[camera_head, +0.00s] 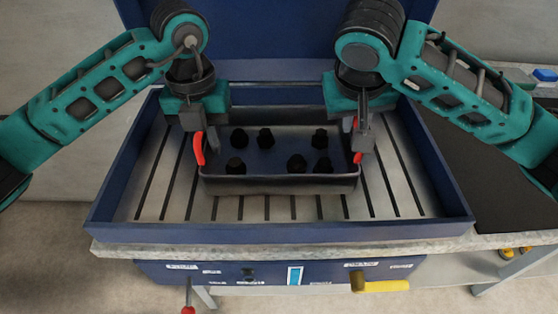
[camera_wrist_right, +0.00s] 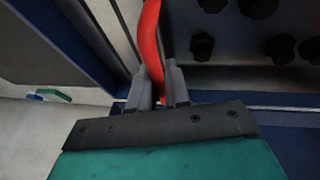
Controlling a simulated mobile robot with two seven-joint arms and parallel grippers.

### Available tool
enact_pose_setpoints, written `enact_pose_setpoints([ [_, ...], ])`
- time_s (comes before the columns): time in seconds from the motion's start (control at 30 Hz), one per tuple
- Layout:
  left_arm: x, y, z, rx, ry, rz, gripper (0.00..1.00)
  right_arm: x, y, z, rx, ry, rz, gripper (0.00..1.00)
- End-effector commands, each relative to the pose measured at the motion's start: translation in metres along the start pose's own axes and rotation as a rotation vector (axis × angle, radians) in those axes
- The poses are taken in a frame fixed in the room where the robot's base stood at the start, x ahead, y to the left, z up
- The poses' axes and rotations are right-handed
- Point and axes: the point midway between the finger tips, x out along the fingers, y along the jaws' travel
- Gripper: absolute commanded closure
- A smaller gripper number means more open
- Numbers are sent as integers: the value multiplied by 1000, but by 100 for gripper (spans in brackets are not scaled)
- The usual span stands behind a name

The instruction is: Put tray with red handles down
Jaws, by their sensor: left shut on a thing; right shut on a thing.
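The dark tray (camera_head: 280,186) with red handles holds several black knobbed parts (camera_head: 265,138). It is over the slatted floor of a blue-walled basin; I cannot tell whether it touches the slats. My left gripper (camera_head: 197,128) is shut on the left red handle (camera_head: 199,149). My right gripper (camera_head: 362,136) is shut on the right red handle (camera_head: 358,156). In the right wrist view, the fingers of my right gripper (camera_wrist_right: 160,88) close around the red handle (camera_wrist_right: 148,45), with black parts (camera_wrist_right: 202,45) to the right. The tray looks level.
The blue basin (camera_head: 280,233) has raised walls around slats (camera_head: 160,190), with free slatted room left, right and in front of the tray. A blue panel (camera_head: 270,40) rises behind. A yellow handle (camera_head: 385,286) sticks out below the front. A dark bench top (camera_head: 480,190) lies to the right.

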Motion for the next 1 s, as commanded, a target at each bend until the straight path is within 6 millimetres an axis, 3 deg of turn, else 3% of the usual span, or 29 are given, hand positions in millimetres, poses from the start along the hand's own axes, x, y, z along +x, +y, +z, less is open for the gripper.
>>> enact_pose_setpoints([
  [0.03, 4, 0, 0, 0, -3, -1, 100, 4, -1, 1, 1, 3, 0, 100],
  [0.07, 4, 0, 0, -1, 0, 0, 82, 4, -1, 2, 0, 0, 0, 82],
  [0.33, 2, 0, 0, 0, 0, 0, 57, 2, 0, 1, 0, 0, 0, 58],
  [0.67, -5, -1, 0, 1, -3, -3, 57, 2, 0, 1, 0, 0, 0, 58],
  [1.0, -74, 0, 1, -1, -6, 0, 57, 2, 0, 1, 0, 0, 0, 58],
])
